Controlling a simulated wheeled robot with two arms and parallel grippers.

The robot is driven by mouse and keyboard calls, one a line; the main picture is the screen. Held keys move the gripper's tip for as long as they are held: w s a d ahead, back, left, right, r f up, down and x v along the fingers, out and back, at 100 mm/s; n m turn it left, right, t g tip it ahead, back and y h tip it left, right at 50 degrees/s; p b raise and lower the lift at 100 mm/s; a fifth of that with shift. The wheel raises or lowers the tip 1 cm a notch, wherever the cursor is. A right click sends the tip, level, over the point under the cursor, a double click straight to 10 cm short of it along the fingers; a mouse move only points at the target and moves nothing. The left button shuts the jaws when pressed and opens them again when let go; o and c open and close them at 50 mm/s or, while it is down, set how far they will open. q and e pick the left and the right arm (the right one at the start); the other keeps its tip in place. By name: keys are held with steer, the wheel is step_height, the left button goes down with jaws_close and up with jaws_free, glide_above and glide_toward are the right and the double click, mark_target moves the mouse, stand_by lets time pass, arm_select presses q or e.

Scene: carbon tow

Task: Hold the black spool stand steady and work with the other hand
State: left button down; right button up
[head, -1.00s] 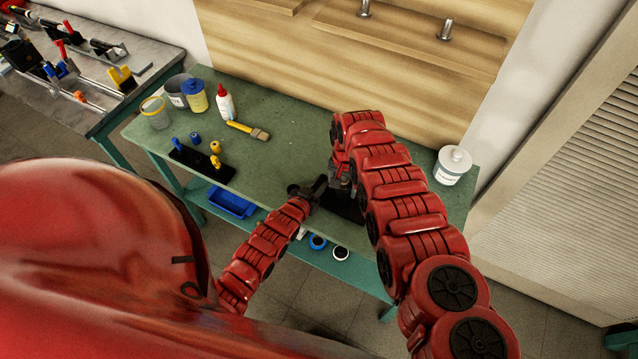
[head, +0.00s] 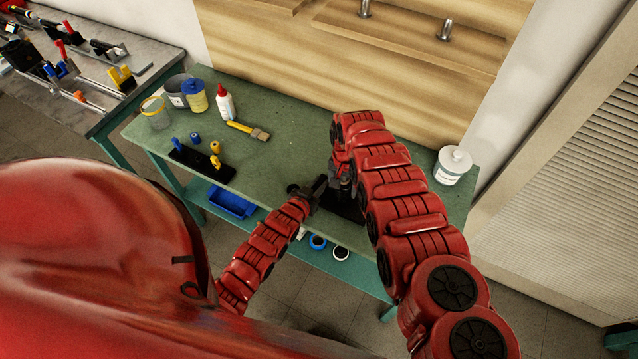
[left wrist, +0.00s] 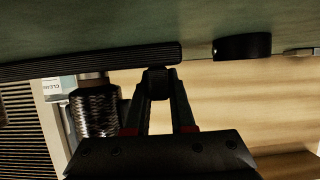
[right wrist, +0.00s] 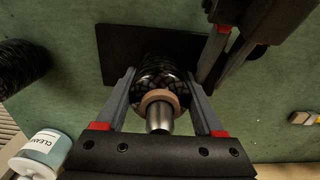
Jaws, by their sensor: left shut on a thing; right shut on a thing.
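The black spool stand (head: 347,209) stands near the front of the green table, partly hidden by my right arm. Its flat base (right wrist: 122,45) carries an upright metal spindle (right wrist: 159,117). A dark carbon-tow spool (left wrist: 95,113) with a brown core sits around the spindle. My left gripper (head: 322,185) is shut on the edge of the base; in the left wrist view its fingertips (left wrist: 158,72) meet at the plate's end. My right gripper (right wrist: 165,88) comes from above, its fingers shut on opposite sides of the spool. The exact contacts are partly hidden.
A white tub (head: 453,166) stands at the table's right end. A dark coil (right wrist: 20,66) lies beside the base. The middle back is clear.

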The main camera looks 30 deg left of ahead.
arm_select(q)
steer(key=c, duration=1.4)
jaws_free()
steer(key=shift+c, duration=0.2)
jaws_close()
steer(key=shift+f, duration=0.15)
arm_select(e)
steer(key=shift+f, duration=0.25)
arm_select(q)
steer(key=shift+s+b, duration=0.1)
steer(key=shift+b, duration=0.2)
arm_select(e)
steer(key=shift+s, duration=0.1)
jaws_close()
arm_select(q)
steer(key=shift+f, duration=0.1)
arm_select(e)
steer(key=shift+f, duration=0.1)
steer(key=shift+s, duration=0.1)
